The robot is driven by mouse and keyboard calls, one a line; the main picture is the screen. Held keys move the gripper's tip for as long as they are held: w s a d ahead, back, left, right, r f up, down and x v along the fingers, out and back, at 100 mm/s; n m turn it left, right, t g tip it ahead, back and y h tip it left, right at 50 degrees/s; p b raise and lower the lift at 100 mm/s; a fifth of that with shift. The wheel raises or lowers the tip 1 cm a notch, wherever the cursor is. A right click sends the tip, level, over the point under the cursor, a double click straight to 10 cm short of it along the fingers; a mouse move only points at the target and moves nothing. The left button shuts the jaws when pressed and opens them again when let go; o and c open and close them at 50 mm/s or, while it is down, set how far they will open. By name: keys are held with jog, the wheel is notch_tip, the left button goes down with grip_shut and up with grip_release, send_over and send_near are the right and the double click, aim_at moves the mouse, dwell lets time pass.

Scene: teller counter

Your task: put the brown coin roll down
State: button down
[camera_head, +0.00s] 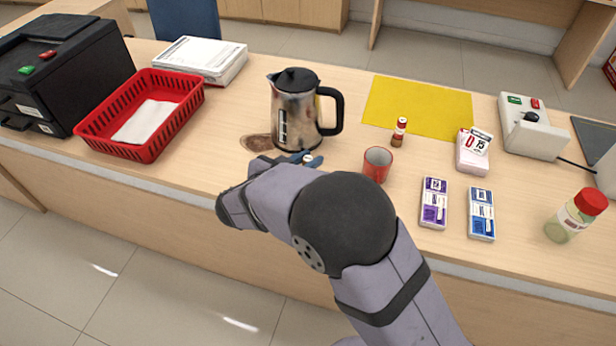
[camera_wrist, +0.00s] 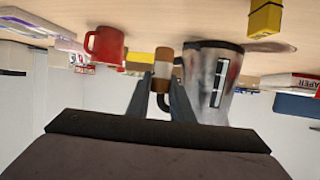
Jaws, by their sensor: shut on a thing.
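My gripper (camera_wrist: 162,88) is shut on the brown coin roll (camera_wrist: 163,62), which stands between the fingertips in the wrist view. The roll is brown with a pale band and looks roughly upright. That view is upside down, with the counter at the top. In the head view my gripper (camera_head: 305,162) is low over the counter (camera_head: 215,130), just in front of the steel kettle (camera_head: 295,110). Only a pale end of the roll shows there; my arm hides the rest. I cannot tell whether the roll touches the counter.
A red mug (camera_head: 377,165) stands close to the right of my gripper. A small brown bottle (camera_head: 399,132) stands by the yellow mat (camera_head: 425,105). Purple (camera_head: 434,203) and blue (camera_head: 481,213) card packs lie further right. A red basket (camera_head: 145,115) is at left.

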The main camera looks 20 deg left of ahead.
jog(key=shift+f, duration=2.65)
jog(key=shift+f, duration=0.1)
jog(key=c, duration=1.6)
grip_release()
jog(key=shift+o, duration=0.2)
jog(key=shift+s, duration=0.1)
jog(key=v, duration=1.2)
